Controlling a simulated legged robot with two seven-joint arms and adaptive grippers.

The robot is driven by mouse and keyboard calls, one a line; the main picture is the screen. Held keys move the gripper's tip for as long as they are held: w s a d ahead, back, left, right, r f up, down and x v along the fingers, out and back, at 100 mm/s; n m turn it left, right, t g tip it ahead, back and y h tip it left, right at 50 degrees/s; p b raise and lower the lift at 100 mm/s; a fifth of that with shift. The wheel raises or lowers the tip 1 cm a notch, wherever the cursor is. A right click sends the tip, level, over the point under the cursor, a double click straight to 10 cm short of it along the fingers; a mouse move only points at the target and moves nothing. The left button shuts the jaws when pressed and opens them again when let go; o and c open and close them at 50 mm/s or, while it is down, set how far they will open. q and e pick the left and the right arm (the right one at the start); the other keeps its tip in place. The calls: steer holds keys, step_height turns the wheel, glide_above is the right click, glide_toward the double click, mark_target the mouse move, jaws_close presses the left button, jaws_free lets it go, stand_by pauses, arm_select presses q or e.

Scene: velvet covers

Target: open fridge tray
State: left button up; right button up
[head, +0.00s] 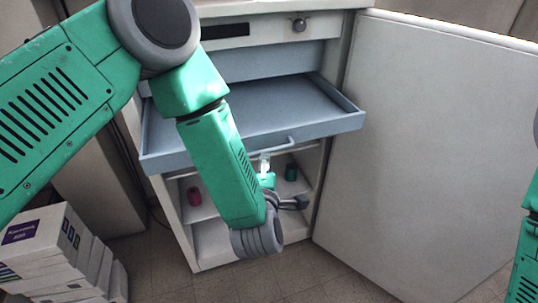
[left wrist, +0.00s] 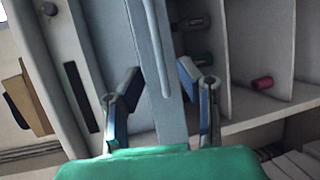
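The fridge tray (head: 250,125) is a wide, shallow blue-grey drawer. It stands out of the white cabinet and appears empty inside. Its bar handle (head: 270,147) is on the front face; it also shows in the left wrist view (left wrist: 157,50). My left gripper (left wrist: 162,92) is open, with its two fingers apart on either side of the tray front in that view. In the head view it is partly hidden by my arm, just below the handle. I cannot tell whether a finger touches the tray. My right gripper is not in view.
The white fridge door (head: 425,140) stands wide open on the right. Shelves below the tray hold a red item (head: 194,196) and a dark green item (head: 291,172). Stacked white boxes (head: 45,245) stand on the floor at lower left. The tiled floor in front is clear.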

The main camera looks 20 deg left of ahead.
arm_select(q)
steer(key=shift+v, duration=1.9)
steer(key=shift+d, duration=0.1)
steer(key=s+a+f+m+g+h+b, duration=0.1)
steer(key=s+a+f+m+g+b, duration=0.2)
steer(key=f, duration=0.4)
steer(key=s+a+f+m+g+h+b, duration=0.1)
steer(key=s+f+m+g+b, duration=0.1)
steer(key=s+f+m, duration=0.45)
steer(key=s+a+f+m+g+h+b, duration=0.1)
steer(key=a+f+m+g+b, duration=0.15)
steer(key=f, duration=0.65)
steer(key=s+a+f+m+g+b, duration=0.2)
steer(key=s+a+f+m+g, duration=0.1)
steer(key=s, duration=0.6)
steer(key=s+a+f+m+g+b, duration=0.3)
steer(key=s+a+f+m+g, duration=0.1)
steer(key=s, duration=0.6)
step_height(320, 180, down, 3)
steer(key=a+m, duration=0.1)
steer(key=m, duration=0.1)
steer(key=shift+a+m, duration=0.2)
steer(key=shift+m, duration=0.2)
